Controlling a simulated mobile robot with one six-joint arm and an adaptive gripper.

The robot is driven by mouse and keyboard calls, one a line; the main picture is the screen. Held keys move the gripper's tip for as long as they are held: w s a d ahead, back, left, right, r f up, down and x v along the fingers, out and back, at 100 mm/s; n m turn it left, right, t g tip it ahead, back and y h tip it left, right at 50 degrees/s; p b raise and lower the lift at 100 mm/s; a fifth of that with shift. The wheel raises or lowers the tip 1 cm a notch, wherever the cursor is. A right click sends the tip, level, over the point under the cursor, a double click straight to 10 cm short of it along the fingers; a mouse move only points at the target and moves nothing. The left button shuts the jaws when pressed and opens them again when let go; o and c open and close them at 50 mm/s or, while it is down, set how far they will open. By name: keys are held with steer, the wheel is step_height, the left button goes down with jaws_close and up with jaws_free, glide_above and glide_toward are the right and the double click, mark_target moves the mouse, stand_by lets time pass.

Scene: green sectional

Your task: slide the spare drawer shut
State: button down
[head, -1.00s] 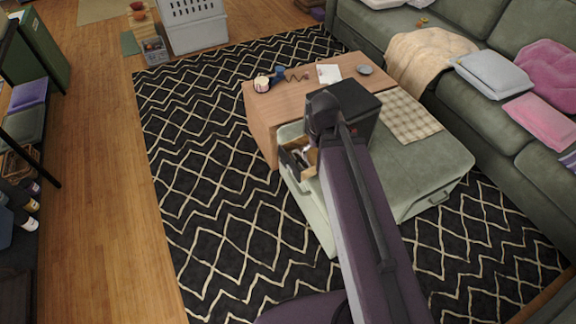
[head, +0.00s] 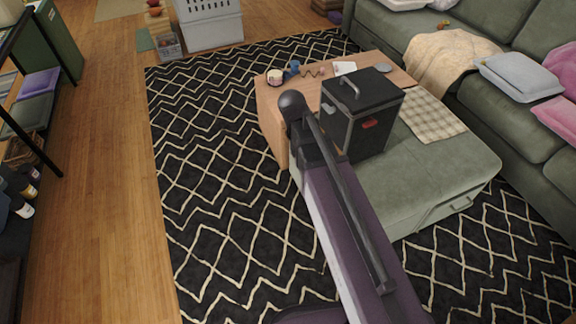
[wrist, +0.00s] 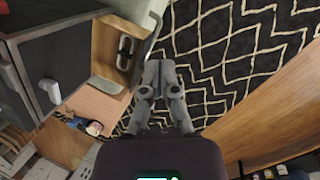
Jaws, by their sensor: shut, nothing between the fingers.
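A dark box-shaped cabinet (head: 376,132) with a top handle and a red label stands at the corner of the green ottoman. Its open drawer (wrist: 112,52) shows in the wrist view, with a pale wooden inside and a dark object (wrist: 125,50) lying in it. In the head view my arm hides the drawer. My gripper (wrist: 160,64) is shut and empty, beside the outer end of the drawer; I cannot tell whether it touches it. The head view does not show the fingers.
The ottoman (head: 435,185) and a wooden table (head: 275,108) with small items adjoin the cabinet. A green sofa (head: 480,115) stands at the right. The patterned rug (head: 215,165) left of the table is clear.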

steer(key=w+a+f+n+t+h+b, duration=0.1)
steer(key=w+a+f+n+h+b, duration=0.1)
steer(key=w+a+f+n+b, duration=0.3)
steer(key=w+a+f+n+t+h+b, duration=0.2)
steer(key=w+a+f+n+b, duration=0.4)
steer(key=b, duration=0.8)
steer(key=shift+w+a+f+n+h, duration=0.3)
steer(key=shift+a+f+n, duration=1)
steer(key=shift+a+f, duration=1.1)
steer(key=shift+d+f, duration=0.25)
steer(key=w+d+r+b+x, duration=0.1)
steer(key=d+r+b+x, duration=0.1)
steer(key=b+x, duration=0.5)
steer(key=shift+x, duration=2.65)
